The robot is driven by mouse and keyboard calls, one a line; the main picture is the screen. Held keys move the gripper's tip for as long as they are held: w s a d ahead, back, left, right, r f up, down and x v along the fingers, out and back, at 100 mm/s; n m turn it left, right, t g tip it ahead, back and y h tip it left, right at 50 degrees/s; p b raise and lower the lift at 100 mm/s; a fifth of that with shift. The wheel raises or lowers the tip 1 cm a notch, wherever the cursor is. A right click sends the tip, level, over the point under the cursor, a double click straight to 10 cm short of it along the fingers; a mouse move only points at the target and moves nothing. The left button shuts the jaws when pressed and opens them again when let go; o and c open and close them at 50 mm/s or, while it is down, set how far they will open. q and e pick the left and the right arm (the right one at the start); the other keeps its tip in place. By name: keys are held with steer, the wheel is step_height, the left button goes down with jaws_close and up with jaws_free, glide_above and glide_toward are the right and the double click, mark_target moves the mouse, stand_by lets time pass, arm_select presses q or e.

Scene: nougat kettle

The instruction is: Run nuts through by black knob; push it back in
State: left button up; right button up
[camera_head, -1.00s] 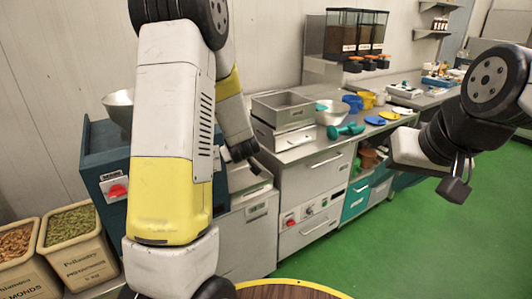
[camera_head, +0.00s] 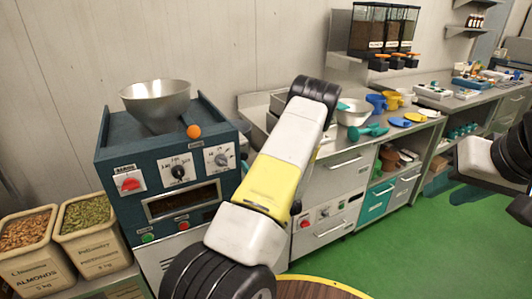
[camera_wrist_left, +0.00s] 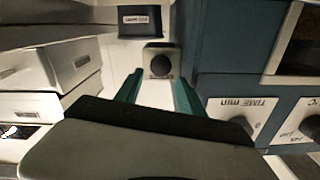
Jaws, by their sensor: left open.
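In the left wrist view a round black knob (camera_wrist_left: 160,66) sits on a small pale square plate. My left gripper (camera_wrist_left: 158,88) is open, its two teal fingers on either side of the line to the knob, with nothing visible between them. In the head view my arm hides this gripper. The blue machine (camera_head: 110,150) carries a steel bowl (camera_head: 156,103), an orange ball knob (camera_head: 193,131) and two dial knobs on its front. Almonds (camera_head: 25,230) and pistachios (camera_head: 87,214) fill two bins at the left. My right gripper (camera_head: 520,208) is partly cut off at the right edge.
In the wrist view the machine's dial panel (camera_wrist_left: 225,82) stands close on the right and metal drawers (camera_wrist_left: 35,65) on the left. A steel counter (camera_head: 405,128) with bowls and scoops runs along the wall. Green floor (camera_head: 410,250) is clear at the right.

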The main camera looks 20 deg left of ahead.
mark_target(244, 157)
arm_select(q)
steer(key=x, duration=0.6)
steer(key=shift+w+a, duration=0.1)
steer(key=shift+a, duration=0.05)
steer(key=shift+c, duration=0.3)
